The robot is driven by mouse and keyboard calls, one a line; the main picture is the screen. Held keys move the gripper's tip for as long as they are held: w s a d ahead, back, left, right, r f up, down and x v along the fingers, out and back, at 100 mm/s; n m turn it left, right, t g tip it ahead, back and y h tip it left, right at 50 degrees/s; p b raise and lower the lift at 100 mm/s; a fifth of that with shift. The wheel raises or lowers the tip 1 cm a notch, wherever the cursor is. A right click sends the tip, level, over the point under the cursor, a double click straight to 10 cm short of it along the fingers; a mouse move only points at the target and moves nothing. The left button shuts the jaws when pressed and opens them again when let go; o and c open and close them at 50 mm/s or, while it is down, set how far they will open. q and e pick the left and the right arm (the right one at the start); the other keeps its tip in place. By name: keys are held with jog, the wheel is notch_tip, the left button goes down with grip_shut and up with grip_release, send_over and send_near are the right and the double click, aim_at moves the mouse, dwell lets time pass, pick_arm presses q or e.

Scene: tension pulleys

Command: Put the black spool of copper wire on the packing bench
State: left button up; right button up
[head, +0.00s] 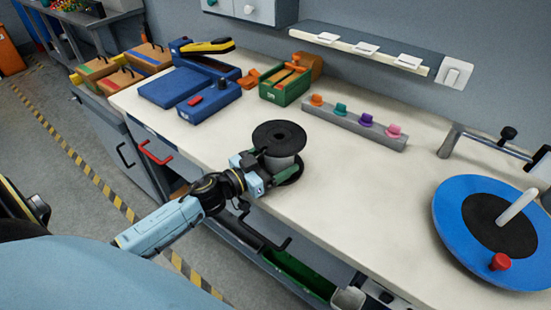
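A spool with black flanges (280,136) and a pale grey middle stands upright, or nearly so, at the front edge of the pale worktop in the head view. No copper colour shows on it. My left gripper (268,170) is at the spool's near left side, level with its middle, between the flanges. The spool hides its fingertips, so I cannot tell whether they are closed on it. Whether the spool rests on the worktop is also unclear. My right gripper is not in view. No bench is recognisably marked as the packing bench.
On the worktop (350,205) are blue boxes (175,88), a green bin (285,88), a grey rack of coloured pegs (355,124) and a large blue disc (455,215) with a crank. Wooden boxes (120,78) stand at far left. Worktop right of the spool is clear.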

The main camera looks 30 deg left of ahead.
pick_arm(q)
jog(key=shift+r, duration=0.2)
jog(key=shift+s+a+f, duration=0.1)
jog(key=shift+s, duration=0.25)
jog(key=v, duration=1.1)
jog(key=shift+p, duration=0.35)
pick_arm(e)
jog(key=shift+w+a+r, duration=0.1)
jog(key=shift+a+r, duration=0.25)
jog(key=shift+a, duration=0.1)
pick_arm(q)
jog(key=shift+s, duration=0.15)
